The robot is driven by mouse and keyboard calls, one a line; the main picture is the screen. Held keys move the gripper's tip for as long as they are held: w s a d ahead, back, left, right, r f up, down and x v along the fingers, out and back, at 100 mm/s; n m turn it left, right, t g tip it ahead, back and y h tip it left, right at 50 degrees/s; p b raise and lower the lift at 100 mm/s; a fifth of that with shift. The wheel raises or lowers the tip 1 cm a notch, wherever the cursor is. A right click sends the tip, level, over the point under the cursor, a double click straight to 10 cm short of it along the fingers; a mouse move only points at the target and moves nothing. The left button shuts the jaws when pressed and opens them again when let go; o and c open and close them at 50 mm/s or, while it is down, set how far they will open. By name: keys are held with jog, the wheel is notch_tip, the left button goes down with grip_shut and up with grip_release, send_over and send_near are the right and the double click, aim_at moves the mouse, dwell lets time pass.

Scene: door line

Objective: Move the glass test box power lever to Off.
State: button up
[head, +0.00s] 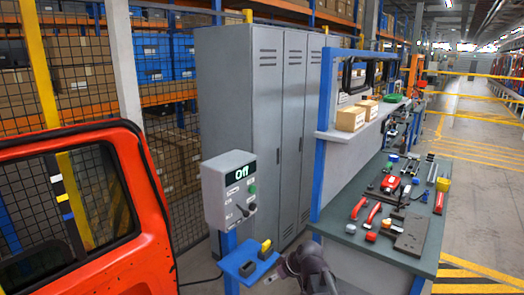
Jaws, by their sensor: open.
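The grey glass test box (213,205) stands on a blue post, left of centre. Its small dark screen (240,171) reads "Off" in pale letters. A dark power lever (249,209) sticks out low on the right of its front face, below a green button (252,189). The lever's labels are too small to read. My gripper (272,279) is at the bottom edge, below the box and apart from the lever. It is open and seems empty; part of it is cut off by the frame.
A blue shelf (236,265) with yellow and black pieces juts out below the box. An orange-red vehicle door (150,225) stands at left. Grey lockers (225,90) are behind. A workbench (350,236) with several tools stands at right. The aisle beyond is clear.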

jog(key=s+d+f+m+g+h+b, duration=0.3)
jog(key=s+d+f+m+h, duration=0.3)
jog(key=s+d, duration=0.6)
notch_tip(320, 180, down, 2)
jog(key=shift+s+d+m+g+b, duration=0.35)
jog(key=shift+d+m+g+b, duration=0.1)
jog(key=shift+m, duration=0.45)
jog(key=shift+c, duration=0.9)
jog(key=shift+a, duration=0.1)
